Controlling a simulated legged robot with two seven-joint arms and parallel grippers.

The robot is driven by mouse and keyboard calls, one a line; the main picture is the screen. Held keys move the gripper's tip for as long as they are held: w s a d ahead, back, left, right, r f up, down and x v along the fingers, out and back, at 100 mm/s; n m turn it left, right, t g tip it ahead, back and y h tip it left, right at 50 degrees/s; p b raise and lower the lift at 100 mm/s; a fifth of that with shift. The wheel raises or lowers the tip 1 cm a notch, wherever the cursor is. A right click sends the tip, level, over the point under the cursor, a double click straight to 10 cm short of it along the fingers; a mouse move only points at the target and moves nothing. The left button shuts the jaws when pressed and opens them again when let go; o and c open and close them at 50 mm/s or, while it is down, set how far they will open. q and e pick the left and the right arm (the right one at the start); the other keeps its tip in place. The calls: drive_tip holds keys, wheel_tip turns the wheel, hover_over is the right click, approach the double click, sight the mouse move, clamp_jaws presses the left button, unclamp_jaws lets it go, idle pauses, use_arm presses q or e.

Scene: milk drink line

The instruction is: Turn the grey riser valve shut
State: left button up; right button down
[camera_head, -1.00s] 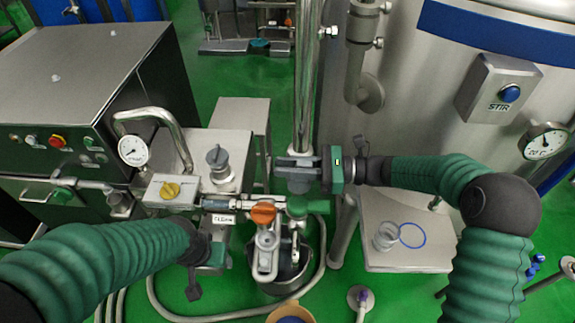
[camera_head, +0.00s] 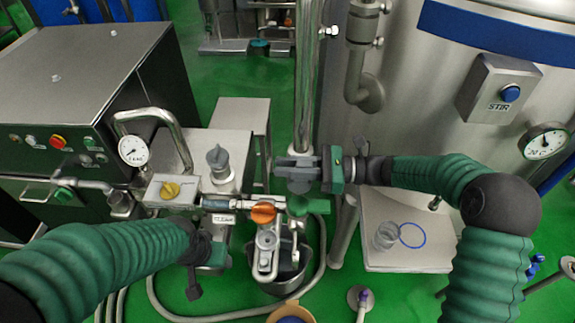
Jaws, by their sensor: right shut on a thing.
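The riser is a shiny upright steel pipe (camera_head: 306,85) in the middle of the view. My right gripper (camera_head: 298,170) comes in from the right at the pipe's lower end. It is shut on the grey riser valve there. Its fingers cover most of the valve, so I cannot read the handle's angle. My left gripper (camera_head: 214,250) is at lower left, below the yellow-knobbed box and apart from the riser. Its fingers are not clear enough to tell open from shut.
An orange valve handle (camera_head: 263,213) and green fitting (camera_head: 298,205) sit just below the riser. A grey knob (camera_head: 217,157) and yellow knob (camera_head: 170,190) stand left. The steel tank (camera_head: 430,100) stands right. A white stand (camera_head: 385,255) holds a clear cup and blue ring.

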sight(308, 163)
drive_tip(key=shift+d+r, duration=0.1)
drive_tip(key=d+y, duration=0.2)
drive_tip(key=y, duration=0.1)
drive_tip(key=shift+w+r, duration=0.1)
drive_tip(key=shift+r, duration=0.1)
drive_tip(key=shift+d+y+b, duration=0.4)
drive_tip(key=shift+d+y, duration=0.2)
drive_tip(key=shift+y, duration=0.4)
drive_tip(key=shift+d+y+b, duration=0.4)
drive_tip(key=shift+d+y, duration=0.15)
drive_tip(key=shift+y, duration=0.45)
drive_tip(key=c, duration=1.3)
unclamp_jaws()
